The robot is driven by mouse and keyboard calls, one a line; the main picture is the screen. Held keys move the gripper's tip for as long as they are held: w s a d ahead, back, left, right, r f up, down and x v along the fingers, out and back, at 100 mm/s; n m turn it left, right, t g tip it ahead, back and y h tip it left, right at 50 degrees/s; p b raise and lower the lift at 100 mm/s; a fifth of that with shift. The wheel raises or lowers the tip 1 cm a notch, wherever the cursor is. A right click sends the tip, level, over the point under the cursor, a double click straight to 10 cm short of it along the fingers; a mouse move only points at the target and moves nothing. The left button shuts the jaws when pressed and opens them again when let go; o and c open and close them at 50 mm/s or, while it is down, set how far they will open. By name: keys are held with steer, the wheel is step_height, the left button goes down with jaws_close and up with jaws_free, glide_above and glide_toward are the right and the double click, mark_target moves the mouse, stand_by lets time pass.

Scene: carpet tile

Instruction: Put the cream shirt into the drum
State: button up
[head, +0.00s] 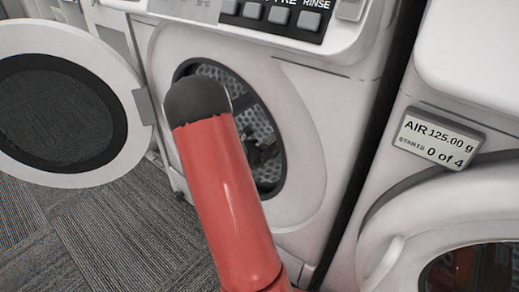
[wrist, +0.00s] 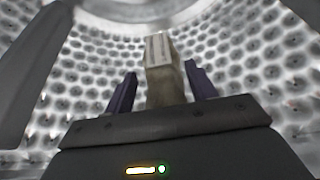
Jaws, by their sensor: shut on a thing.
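The drum (head: 214,76) of the white front-loading machine is perforated metal, seen through its round opening in the head view. Its dotted wall (wrist: 255,62) surrounds my gripper (wrist: 161,88) in the wrist view. The two dark purple fingers stand on either side of a small cream, block-like bundle, the cream shirt (wrist: 165,88), and are shut on it. A pale label-like patch with faint lines shows at its far end. My red arm reaches through the opening and hides part of it in the head view. The shirt cannot be made out in that view.
The machine's round door (head: 22,150) stands open at the left. A second white machine (head: 470,45) with a small display (head: 438,138) and a closed round door stands at the right. Grey carpet (head: 120,235) lies clear in front.

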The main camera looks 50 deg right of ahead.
steer(key=shift+f, duration=0.15)
steer(key=shift+f+b, duration=0.35)
steer(key=shift+f, duration=0.05)
steer(key=o, duration=1.2)
steer(key=shift+r, duration=0.1)
steer(key=shift+c, duration=0.2)
